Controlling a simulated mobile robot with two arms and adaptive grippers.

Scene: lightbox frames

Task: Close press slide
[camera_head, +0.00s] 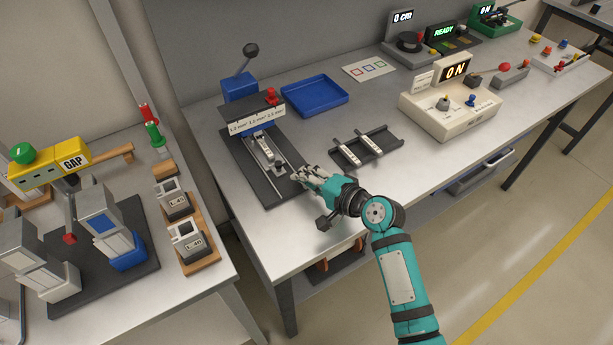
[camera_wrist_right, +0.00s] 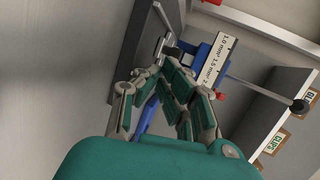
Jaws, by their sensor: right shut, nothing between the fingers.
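The press stands on the grey table with a blue body (camera_head: 240,88), a lever with a dark knob and a white size label (camera_head: 257,119). Its dark base plate (camera_head: 246,167) reaches toward the front edge. A metal slide (camera_head: 266,151) lies on rails on this plate, in front of the blue body. My right gripper (camera_head: 307,175) is shut and empty by the front right end of the plate. In the right wrist view my fingers (camera_wrist_right: 163,68) point at the press, whose label (camera_wrist_right: 214,60) shows behind them. Contact with the slide cannot be told. My left gripper is not in view.
A dark rack (camera_head: 367,148) with white strips lies just right of my right gripper. A blue tray (camera_head: 315,96) lies behind, and a cream control box (camera_head: 450,108) stands farther right. Another table with a yellow GAP device (camera_head: 72,160) is at the left, across a gap.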

